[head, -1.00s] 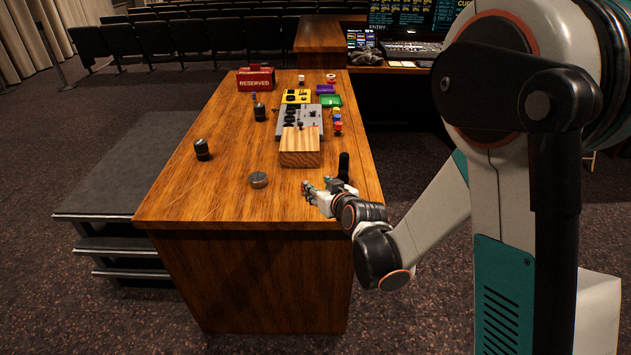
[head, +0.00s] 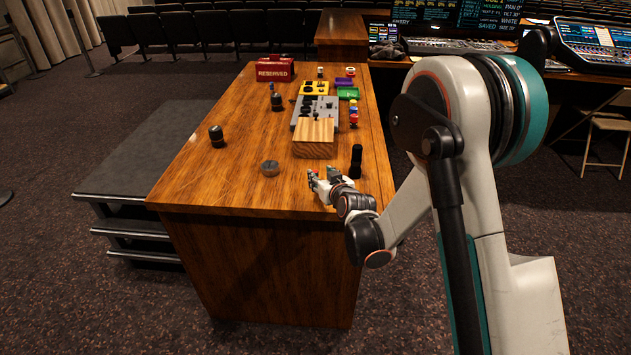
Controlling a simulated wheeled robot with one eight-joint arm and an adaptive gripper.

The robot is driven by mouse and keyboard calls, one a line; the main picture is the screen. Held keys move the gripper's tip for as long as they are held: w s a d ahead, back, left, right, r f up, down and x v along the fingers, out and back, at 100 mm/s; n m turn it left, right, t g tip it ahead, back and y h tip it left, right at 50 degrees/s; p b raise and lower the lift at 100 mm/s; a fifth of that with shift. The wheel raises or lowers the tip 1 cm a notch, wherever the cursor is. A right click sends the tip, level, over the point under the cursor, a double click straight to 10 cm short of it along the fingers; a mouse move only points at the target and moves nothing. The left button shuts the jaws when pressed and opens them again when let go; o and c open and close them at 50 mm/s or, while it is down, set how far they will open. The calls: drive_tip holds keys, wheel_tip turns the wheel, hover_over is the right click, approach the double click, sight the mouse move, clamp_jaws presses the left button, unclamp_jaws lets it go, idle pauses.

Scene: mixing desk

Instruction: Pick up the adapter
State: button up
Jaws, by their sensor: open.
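I cannot tell for sure which object is the adapter. Candidates on the wooden desk (head: 215,185) are a black upright cylinder (head: 356,160) near the front right, a short round grey metal piece (head: 270,168) near the front, a dark knobbed cylinder (head: 216,137) at the left, and a dark piece with a thin upright stem (head: 277,102) farther back. My gripper (head: 315,179) is low over the desk's front right part, open, pointing left. It is between the grey round piece and the black cylinder, apart from the grey piece. Nothing shows between its fingers.
A wooden block (head: 314,138) stands before a grey control panel (head: 309,109). Behind are a yellow box (head: 314,88), a green tray (head: 348,93), a purple tray (head: 344,82) and a red RESERVED sign (head: 274,70). Small coloured pieces (head: 353,113) line the right. The left front is mostly clear.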

sight(315, 171)
drive_tip(key=b+x, duration=0.1)
drive_tip(key=x, duration=0.1)
drive_tip(key=b+x, duration=0.1)
drive_tip(key=x, duration=0.1)
drive_tip(key=shift+a+f, duration=0.2)
drive_tip(key=shift+a, duration=0.15)
drive_tip(key=shift+w+a, duration=0.15)
drive_tip(key=shift+w, duration=0.3)
clamp_jaws()
